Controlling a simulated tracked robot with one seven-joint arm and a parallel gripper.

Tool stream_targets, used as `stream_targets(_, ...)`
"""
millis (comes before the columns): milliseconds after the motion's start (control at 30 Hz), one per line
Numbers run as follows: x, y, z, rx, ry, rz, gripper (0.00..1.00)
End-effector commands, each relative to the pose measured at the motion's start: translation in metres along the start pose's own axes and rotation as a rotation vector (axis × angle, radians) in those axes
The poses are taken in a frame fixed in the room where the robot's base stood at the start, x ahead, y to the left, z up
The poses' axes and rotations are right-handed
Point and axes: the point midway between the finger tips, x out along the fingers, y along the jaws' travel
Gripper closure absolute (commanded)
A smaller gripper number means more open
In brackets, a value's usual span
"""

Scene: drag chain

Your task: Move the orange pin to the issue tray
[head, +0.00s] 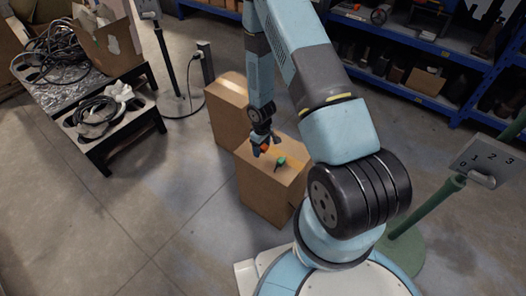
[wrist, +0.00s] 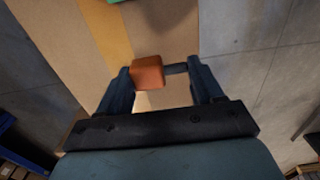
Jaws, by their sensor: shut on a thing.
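The orange pin has a block-shaped orange head (wrist: 148,72) and a short dark shank (wrist: 177,69) in the wrist view. It lies crosswise between the two fingers of my gripper (wrist: 163,77), which is shut on it. In the head view the orange head (head: 264,148) shows small at my gripper (head: 262,146), over the top of the nearer cardboard box (head: 268,203). I cannot tell whether the pin touches the box. A green piece with a dark part (head: 281,161) is on the box top, right of my gripper. I cannot make out which thing is the issue tray.
Another cardboard box (head: 229,110) stands behind. At the left is a dark bench (head: 122,143) with cables and clear bags. A post (head: 166,60) on a round base stands beyond it. Blue shelves (head: 400,88) line the back. A numbered panel (head: 487,160) is right. The front-left floor is clear.

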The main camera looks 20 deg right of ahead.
Motion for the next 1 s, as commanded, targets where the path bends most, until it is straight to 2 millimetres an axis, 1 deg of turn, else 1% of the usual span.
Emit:
stream_targets(167,0.008,0.003,-0.005,0.001,0.0,0.0,0.79)
stream_targets(433,0.036,0.004,-0.005,0.001,-0.001,0.0,0.79)
stream_targets(800,0.04,0.004,-0.005,0.002,0.0,0.0,0.79)
stream_targets(833,0.04,0.004,-0.005,0.002,0.0,0.0,0.32)
stream_targets(1000,0.04,0.004,-0.005,0.002,0.001,0.0,0.16)
